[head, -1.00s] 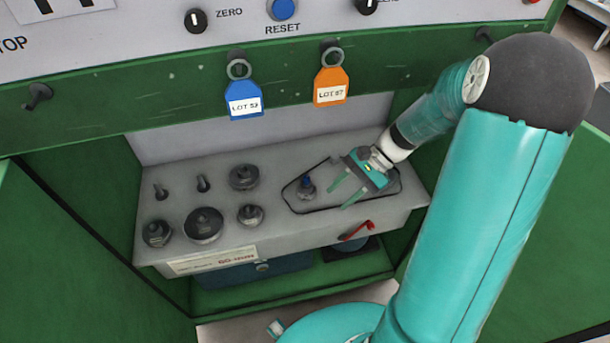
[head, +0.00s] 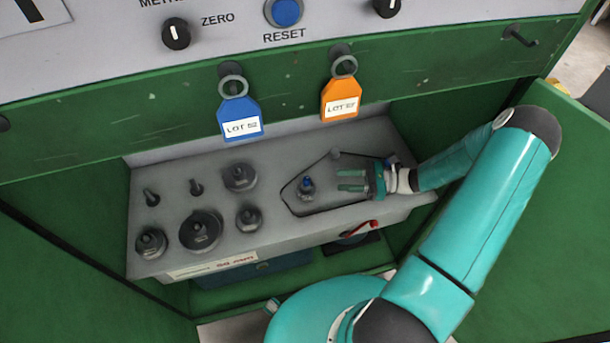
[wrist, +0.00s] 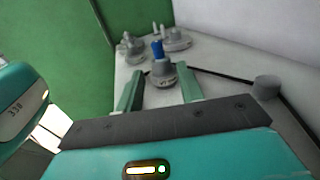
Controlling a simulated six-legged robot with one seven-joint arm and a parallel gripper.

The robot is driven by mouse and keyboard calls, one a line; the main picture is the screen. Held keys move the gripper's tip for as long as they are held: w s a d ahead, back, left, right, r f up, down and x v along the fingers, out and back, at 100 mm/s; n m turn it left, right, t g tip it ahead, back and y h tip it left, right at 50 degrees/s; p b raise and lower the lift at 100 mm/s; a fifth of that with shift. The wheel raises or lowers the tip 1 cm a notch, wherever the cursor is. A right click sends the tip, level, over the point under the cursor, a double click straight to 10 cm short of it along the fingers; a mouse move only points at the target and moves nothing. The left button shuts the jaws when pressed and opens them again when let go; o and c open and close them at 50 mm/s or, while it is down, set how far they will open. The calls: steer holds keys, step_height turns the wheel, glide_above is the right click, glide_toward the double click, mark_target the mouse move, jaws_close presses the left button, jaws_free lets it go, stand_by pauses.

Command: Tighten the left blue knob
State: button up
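A small knob with a blue top (head: 307,184) stands upright on a grey base inside a black-outlined area of the grey shelf block (head: 352,144). It also shows in the wrist view (wrist: 158,50), just beyond the fingertips and roughly between them. My gripper (head: 347,181) is open, its two green fingers pointing left toward the blue-topped knob. There is a gap between the fingertips and the knob in the head view. The fingers also show in the wrist view (wrist: 160,92), with nothing held between them.
Several dark grey fittings (head: 201,229) stand on the block's left part. A red lever (head: 359,228) sits at its front. A short grey post (wrist: 267,87) stands right of the gripper in the wrist view. Blue (head: 240,117) and orange (head: 341,98) tags hang above.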

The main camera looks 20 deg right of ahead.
mark_target(307, 181)
steer(key=shift+s+a+r, duration=0.15)
steer(key=shift+s+a, duration=0.1)
steer(key=shift+a, duration=0.05)
steer(key=x, duration=1.1)
steer(key=shift+w, duration=0.15)
jaws_close()
